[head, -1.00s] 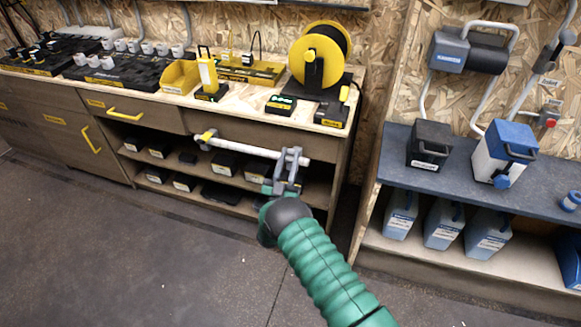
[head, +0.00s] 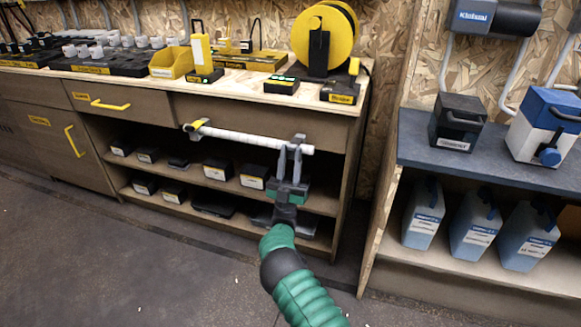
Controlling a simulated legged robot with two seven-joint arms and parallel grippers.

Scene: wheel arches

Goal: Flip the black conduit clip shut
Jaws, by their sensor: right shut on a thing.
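My right gripper (head: 291,148) is in the middle of the head view, in front of the wooden workbench. It is shut on a white rod (head: 240,138) near the rod's right end. The rod is held nearly level and has a yellow and grey fitting (head: 196,128) at its left end. I cannot pick out a black conduit clip with certainty. My left gripper is not in view.
The bench top (head: 245,88) carries a yellow bin (head: 171,63), a yellow reel (head: 322,35) and black racks with white fittings (head: 110,75). Black boxes fill the shelves below. A dark blue shelf (head: 415,150) stands right. The floor at left is clear.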

